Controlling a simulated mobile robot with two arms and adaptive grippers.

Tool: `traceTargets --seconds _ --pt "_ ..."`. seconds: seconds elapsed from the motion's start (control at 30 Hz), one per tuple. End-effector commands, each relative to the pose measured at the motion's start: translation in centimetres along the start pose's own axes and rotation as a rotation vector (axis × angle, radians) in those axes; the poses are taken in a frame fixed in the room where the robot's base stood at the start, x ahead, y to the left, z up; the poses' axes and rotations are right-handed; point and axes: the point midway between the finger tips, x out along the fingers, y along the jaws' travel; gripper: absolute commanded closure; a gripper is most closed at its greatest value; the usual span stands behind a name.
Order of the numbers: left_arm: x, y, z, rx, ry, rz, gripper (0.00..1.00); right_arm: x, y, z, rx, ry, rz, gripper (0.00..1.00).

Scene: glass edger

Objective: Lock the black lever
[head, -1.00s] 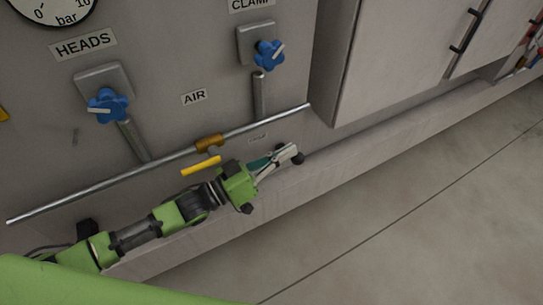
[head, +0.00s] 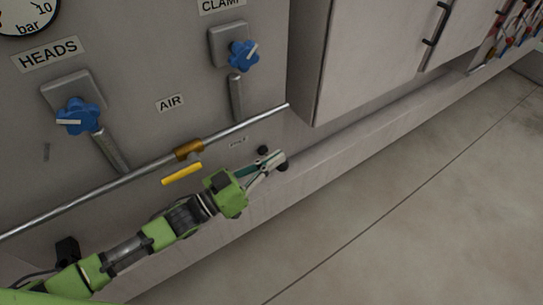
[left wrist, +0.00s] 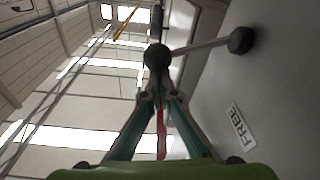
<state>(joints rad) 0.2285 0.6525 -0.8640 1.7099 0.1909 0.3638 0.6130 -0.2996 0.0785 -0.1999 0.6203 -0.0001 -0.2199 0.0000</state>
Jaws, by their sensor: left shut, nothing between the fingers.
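The black lever (left wrist: 197,46) shows in the left wrist view as a thin grey rod with a dark ball at its near end and a dark knob at its other end, by the wall. In the head view its two dark ends (head: 262,150) show beside my left gripper's fingers. My left gripper (head: 279,159) is shut and empty; in the left wrist view its fingertips (left wrist: 160,94) are just short of the near ball. I cannot tell whether they touch. A FREE label (left wrist: 242,126) is on the wall. My right gripper is not in view.
A pipe with a brass valve (head: 188,149) and a yellow handle (head: 182,174) runs along the panel beside my left arm. Blue knobs (head: 77,117) are above. A grey cabinet (head: 365,55) stands to the right. The floor (head: 430,190) is clear.

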Motion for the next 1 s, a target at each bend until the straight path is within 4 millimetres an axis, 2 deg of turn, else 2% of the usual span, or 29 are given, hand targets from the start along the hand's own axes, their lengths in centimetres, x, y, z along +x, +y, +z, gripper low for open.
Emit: traceTargets --seconds 0.03,0.47,1.0 --pt "-0.1 0.1 0.7 0.039 0.001 0.006 1.00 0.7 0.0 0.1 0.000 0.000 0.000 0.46" --pt "-0.7 1.1 4.4 0.444 0.001 0.064 1.00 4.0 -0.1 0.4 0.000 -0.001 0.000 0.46" --pt "-1.2 0.3 8.3 0.893 0.001 0.129 1.00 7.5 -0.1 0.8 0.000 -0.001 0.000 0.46"
